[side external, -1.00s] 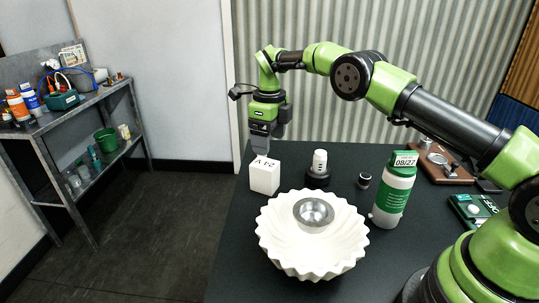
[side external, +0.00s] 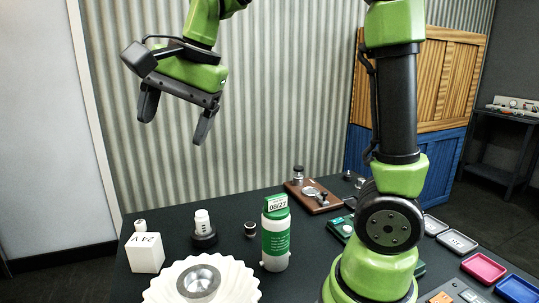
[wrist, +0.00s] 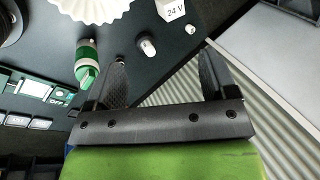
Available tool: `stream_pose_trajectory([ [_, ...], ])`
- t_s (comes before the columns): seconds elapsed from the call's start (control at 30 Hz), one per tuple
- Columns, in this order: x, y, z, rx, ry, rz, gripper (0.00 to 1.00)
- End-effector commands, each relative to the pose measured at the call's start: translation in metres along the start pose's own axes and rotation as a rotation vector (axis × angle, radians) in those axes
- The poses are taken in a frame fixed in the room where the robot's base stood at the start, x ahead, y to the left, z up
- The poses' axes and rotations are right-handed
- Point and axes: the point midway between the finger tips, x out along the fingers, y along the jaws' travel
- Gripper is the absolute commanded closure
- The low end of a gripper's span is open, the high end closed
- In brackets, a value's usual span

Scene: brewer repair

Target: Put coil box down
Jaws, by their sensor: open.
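The coil box, a white block marked "24 V" (side external: 146,256), stands upright on the dark table (side external: 322,238) near its left edge, behind the white fluted bowl (side external: 165,283). It also shows at the top of the wrist view (wrist: 172,10). My gripper (side external: 175,122) hangs well above the table, tilted, with its two dark fingers apart and nothing between them. In the wrist view my gripper (wrist: 163,68) also shows spread, empty fingers. The box is apart from the fingers.
A small white-topped part (side external: 203,225) in a dark base stands right of the box, then a small dark knob (side external: 250,229). A green-and-white bottle (side external: 276,240) stands farther right. A metal cup (side external: 198,281) sits in the bowl. A small white cylinder (side external: 140,225) is behind the box.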

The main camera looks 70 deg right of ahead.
Motion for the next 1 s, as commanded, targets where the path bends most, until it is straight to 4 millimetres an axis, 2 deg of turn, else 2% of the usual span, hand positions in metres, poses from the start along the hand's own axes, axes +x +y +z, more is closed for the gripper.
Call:
stream_pose_trajectory([
  [0.03,-0.013,0.018,0.009,-0.109,0.005,-0.037,0.21],
  [0.13,-0.029,0.053,0.026,-0.343,0.023,-0.103,0.21],
  [0.3,-0.033,0.107,0.047,-0.674,0.077,-0.189,0.21],
  [0.4,-0.030,0.127,0.054,-0.802,0.107,-0.219,0.21],
  [0.6,-0.025,0.143,0.059,-0.903,0.132,-0.237,0.21],
  [1.0,-0.025,0.142,0.059,-0.903,0.131,-0.236,0.21],
])
